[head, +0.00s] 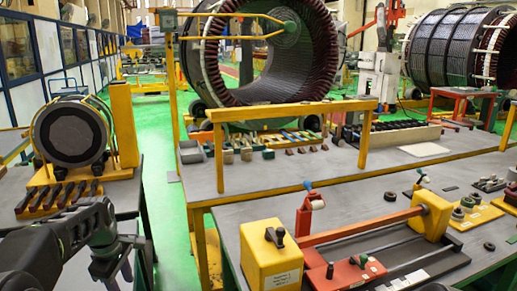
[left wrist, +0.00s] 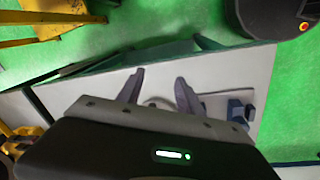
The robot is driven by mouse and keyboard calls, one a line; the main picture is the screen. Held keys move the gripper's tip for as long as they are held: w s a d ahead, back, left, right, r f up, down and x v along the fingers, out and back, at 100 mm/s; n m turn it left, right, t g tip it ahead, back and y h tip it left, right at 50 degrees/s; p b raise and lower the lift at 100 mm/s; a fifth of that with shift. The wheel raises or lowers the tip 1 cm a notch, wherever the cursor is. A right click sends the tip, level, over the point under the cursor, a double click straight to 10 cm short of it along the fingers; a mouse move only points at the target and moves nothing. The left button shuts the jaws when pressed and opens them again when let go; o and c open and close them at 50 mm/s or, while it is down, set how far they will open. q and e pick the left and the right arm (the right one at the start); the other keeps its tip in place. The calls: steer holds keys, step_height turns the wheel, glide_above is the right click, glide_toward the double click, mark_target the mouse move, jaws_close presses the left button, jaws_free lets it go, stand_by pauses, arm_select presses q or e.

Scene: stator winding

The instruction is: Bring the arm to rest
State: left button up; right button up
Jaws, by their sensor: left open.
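My left arm (head: 45,255) comes in from the lower left in the head view, low in front of the left table. My left gripper (left wrist: 160,92) shows in the left wrist view with its two dark fingers apart and nothing between them. Beneath it are a pale surface and green floor. In the head view the left gripper's fingertips are hard to make out. My right gripper is not in view.
The left table (head: 130,192) carries a small stator (head: 71,133) and a rack of dark-handled tools (head: 60,198). The right bench (head: 225,215) holds a yellow box (head: 271,254) and a red-and-yellow fixture (head: 365,225). Green floor (head: 165,225) separates them. Large stators stand behind.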

arm_select(q)
steer(key=w+d+f+m+t, duration=0.2)
steer(key=w+d+f+m, duration=0.1)
steer(key=d+f+m, duration=0.5)
steer(key=s+d+f+m+h, duration=0.1)
steer(key=s+d+f+m, duration=0.1)
steer(key=s+d+f, duration=0.35)
steer(key=s+d+f+m+h, duration=0.1)
steer(key=s+d+f+m, duration=0.15)
steer(key=f, duration=0.65)
steer(key=s+d+f+g, duration=0.1)
steer(key=s+d+f, duration=0.2)
steer(key=s, duration=0.5)
steer(key=s+d+f+m+g+h, duration=0.1)
steer(key=s+d+f, duration=0.3)
steer(key=s, duration=0.5)
steer(key=s+d+f+m+g+h, duration=0.1)
steer(key=s+d+f, duration=0.3)
steer(key=s, duration=0.4)
steer(key=shift+s+d+f, duration=0.2)
steer(key=shift+s+d, duration=0.2)
steer(key=shift+d, duration=0.1)
